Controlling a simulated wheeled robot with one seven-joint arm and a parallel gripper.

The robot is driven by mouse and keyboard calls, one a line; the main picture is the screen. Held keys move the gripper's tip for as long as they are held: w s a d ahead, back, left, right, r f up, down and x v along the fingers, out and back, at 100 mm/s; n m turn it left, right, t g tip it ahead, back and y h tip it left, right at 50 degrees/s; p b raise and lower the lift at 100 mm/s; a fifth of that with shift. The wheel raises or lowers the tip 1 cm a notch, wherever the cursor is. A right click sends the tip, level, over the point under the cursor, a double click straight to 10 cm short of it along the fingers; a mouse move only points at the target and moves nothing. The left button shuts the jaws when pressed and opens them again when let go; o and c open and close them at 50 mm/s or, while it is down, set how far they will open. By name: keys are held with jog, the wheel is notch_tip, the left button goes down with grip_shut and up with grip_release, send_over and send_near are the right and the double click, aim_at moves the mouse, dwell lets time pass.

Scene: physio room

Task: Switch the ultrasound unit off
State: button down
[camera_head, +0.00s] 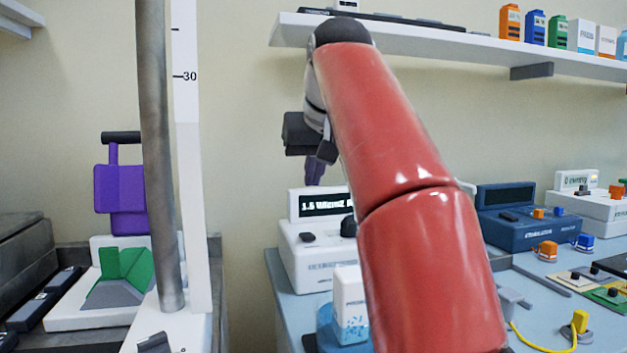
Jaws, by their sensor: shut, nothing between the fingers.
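The ultrasound unit (310,262) is a white box on the blue-grey table, partly hidden behind my red arm. Its raised display (318,206) is lit and reads about "1.5 W/cm2", with the right end cut off by the arm. A small black switch (307,237) sits on the left of its top, and a black knob (348,226) is beside the arm. I cannot tell the switch's position. My gripper (314,180) points down, shut and empty, just above the display in the picture. The gap between them is hard to judge.
A white-and-blue carton (350,303) stands in front of the unit. To the right are a dark blue stimulator (517,222) and a white unit (590,212). A wall shelf (440,39) runs above. A metal post (158,150) and height scale (190,180) stand left.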

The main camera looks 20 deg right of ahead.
jog(key=b, duration=0.2)
send_over(307, 236)
notch_tip(307, 236, down, 6)
jog(key=shift+f, duration=0.2)
jog(key=shift+s+f+b, duration=0.2)
jog(key=shift+f+b, duration=0.4)
jog(key=shift+s+f+b, duration=0.2)
jog(key=shift+f+b, duration=0.4)
jog(key=shift+f, duration=0.45)
jog(key=shift+b, duration=0.35)
jog(key=shift+s+f+t+b, duration=0.2)
jog(key=shift+f+t+b, duration=0.35)
jog(key=shift+b, duration=0.7)
jog(key=shift+r+p, duration=0.2)
jog(key=shift+p, duration=0.1)
jog(key=shift+r+p, duration=0.85)
jog(key=shift+p, duration=0.1)
